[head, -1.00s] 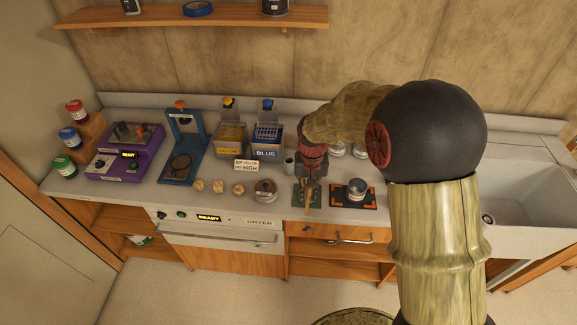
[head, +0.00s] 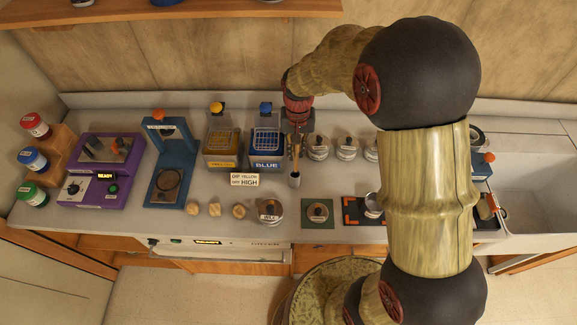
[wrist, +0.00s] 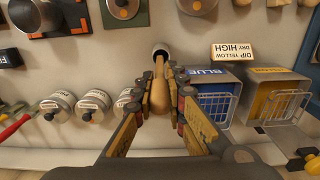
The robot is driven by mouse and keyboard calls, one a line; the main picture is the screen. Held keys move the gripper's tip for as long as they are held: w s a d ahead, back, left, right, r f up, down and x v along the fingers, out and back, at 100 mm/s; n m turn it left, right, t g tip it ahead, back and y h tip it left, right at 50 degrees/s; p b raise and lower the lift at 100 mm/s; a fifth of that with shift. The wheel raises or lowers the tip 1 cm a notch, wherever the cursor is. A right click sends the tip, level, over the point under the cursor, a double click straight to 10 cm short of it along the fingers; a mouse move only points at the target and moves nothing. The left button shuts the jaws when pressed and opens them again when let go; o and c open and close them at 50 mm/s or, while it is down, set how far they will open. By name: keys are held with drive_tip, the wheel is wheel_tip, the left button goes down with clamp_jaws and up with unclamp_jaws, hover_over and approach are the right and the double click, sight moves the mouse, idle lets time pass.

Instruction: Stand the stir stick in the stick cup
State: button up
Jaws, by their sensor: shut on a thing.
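My gripper (head: 297,133) is shut on the wooden stir stick (head: 296,155) and holds it nearly upright over the counter. The stick also shows between the fingers in the wrist view (wrist: 157,97). The small grey stick cup (head: 295,181) stands on the counter directly below the gripper. The stick's lower end is at the cup's mouth. In the wrist view the cup's dark opening (wrist: 161,50) is just beyond the stick. I cannot tell for certain whether the tip is inside the rim or only over it.
The blue bin (head: 266,148) and yellow bin (head: 221,150) stand close left of the gripper. Lidded tins (head: 318,149) stand to its right. A DIP YELLOW, DRY HIGH sign (head: 245,180) is left of the cup. A green mat (head: 319,222) with a tin lies in front.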

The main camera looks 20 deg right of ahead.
drive_tip(key=shift+w+f, duration=0.2)
drive_tip(key=shift+w, duration=0.05)
wheel_tip(320, 180, down, 10)
drive_tip(key=shift+r, duration=0.25)
drive_tip(key=shift+w+f, duration=0.1)
drive_tip(key=o, duration=0.3)
drive_tip(key=shift+f, duration=0.1)
drive_tip(key=o, duration=0.5)
